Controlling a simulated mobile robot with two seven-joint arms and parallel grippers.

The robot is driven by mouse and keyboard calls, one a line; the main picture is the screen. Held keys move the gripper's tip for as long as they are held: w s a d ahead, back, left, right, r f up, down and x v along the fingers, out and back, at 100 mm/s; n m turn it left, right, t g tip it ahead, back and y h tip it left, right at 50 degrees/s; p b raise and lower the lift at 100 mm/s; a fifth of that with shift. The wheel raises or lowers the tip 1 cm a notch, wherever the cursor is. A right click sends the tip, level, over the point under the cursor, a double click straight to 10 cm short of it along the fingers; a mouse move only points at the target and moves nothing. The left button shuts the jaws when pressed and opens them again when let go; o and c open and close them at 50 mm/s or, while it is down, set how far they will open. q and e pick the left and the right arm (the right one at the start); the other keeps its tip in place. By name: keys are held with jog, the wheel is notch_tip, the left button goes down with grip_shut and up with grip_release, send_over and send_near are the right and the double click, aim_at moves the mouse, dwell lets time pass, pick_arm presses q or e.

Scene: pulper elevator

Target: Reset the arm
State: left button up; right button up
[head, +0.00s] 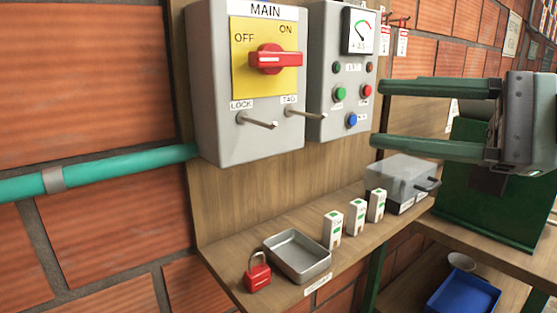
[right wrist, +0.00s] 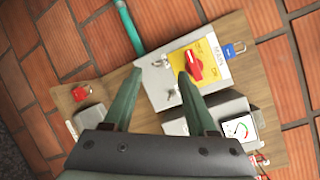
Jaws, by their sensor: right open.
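My right gripper (head: 378,112) reaches in from the right in the head view. Its two green fingers are spread wide with nothing between them, in front of the button panel's right side and apart from the shelf. In the right wrist view the open fingers (right wrist: 157,77) point toward the grey MAIN switch box (right wrist: 160,77). In the head view this box (head: 212,90) carries a red rotary handle (head: 275,59) lying level, its right end near ON. My left gripper is not in view.
Below, a shelf holds a red padlock (head: 257,272), a metal tray (head: 297,257), several white boxes (head: 357,217) and a clear-lidded case (head: 400,180). A green machine (head: 480,190) and blue bin (head: 462,298) stand right. A blue padlock (right wrist: 234,50) shows in the wrist view.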

jog(key=w+d+f+m+t+y+p, duration=0.1)
jog(key=w+f+m+t+p, duration=0.45)
jog(key=m, duration=0.85)
jog(key=w+f+m+t+y, duration=0.1)
jog(key=w+f+m+t, duration=0.4)
jog(key=m, duration=1)
jog(key=d+f+m+h+p, duration=0.35)
jog(key=f+m+h, duration=0.65)
jog(key=f+m, duration=0.65)
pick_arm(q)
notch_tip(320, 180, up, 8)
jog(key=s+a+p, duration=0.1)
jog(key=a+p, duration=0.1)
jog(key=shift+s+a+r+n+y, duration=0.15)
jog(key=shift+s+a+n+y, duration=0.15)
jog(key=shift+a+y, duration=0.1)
pick_arm(e)
jog(key=s+f+m+g+h, duration=0.1)
jog(key=s+f+m+g, duration=0.2)
jog(key=s+f, duration=0.4)
jog(key=s+f+m+g+h, duration=0.2)
jog(key=s+f+m, duration=0.3)
jog(key=f, duration=0.7)
jog(key=s+f+m+g+h, duration=0.2)
jog(key=s+f+m+g, duration=0.2)
jog(key=s+f, duration=0.5)
jog(key=shift+f+g, duration=0.35)
jog(key=shift+f, duration=0.45)
